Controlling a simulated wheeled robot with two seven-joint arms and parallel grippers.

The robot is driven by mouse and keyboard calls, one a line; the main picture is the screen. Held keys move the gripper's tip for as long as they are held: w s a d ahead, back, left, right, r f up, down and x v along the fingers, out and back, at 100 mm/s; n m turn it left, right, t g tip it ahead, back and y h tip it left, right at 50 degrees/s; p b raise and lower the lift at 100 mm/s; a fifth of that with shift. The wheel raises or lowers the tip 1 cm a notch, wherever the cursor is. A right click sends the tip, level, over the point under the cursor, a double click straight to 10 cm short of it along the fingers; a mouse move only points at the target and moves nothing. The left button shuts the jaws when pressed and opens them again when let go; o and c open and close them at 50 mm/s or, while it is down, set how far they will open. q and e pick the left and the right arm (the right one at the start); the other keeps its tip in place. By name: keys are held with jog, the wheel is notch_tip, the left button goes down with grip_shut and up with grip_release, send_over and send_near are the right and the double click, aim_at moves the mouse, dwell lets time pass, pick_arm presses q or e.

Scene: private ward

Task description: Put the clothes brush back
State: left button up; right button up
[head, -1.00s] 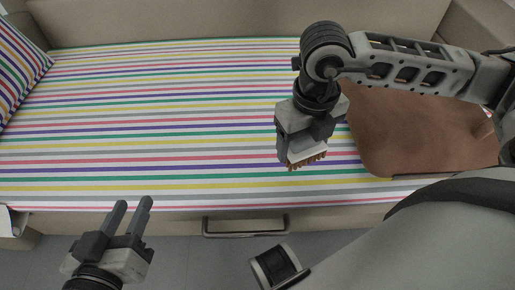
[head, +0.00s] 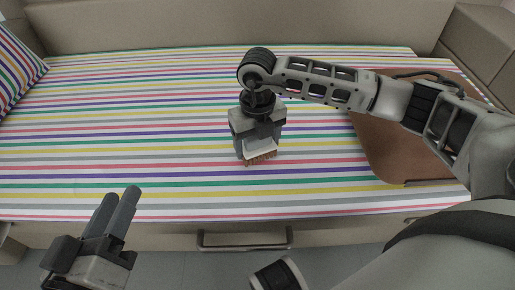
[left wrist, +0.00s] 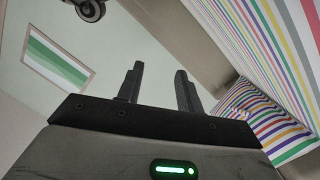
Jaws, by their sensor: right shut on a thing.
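The clothes brush (head: 262,153) shows a pale body with brown bristles pointing down. My right gripper (head: 258,138) is shut on it and holds it over the striped bed cover; whether the bristles touch the cover I cannot tell. The gripper hides most of the brush's upper part. My left gripper (head: 117,215) is empty at the lower left, in front of the bed's edge. Its two fingers also show in the left wrist view (left wrist: 160,87), apart with nothing between them.
The striped bed (head: 100,160) is largely clear around the brush. A brown board or tray (head: 392,150) lies at the right, partly under my right arm. A striped pillow (head: 18,62) is at the far left. A drawer handle (head: 245,246) is on the bed's front.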

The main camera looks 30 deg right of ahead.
jog(key=shift+f, duration=0.7)
jog(key=shift+r, duration=0.1)
pick_arm(q)
jog(key=shift+w+a+r+m+t, duration=0.2)
jog(key=shift+w+r+m+t, duration=0.25)
jog(key=shift+r, duration=0.2)
jog(key=shift+w, duration=0.1)
pick_arm(e)
jog(key=o, duration=1.6)
pick_arm(q)
jog(key=shift+r, duration=0.15)
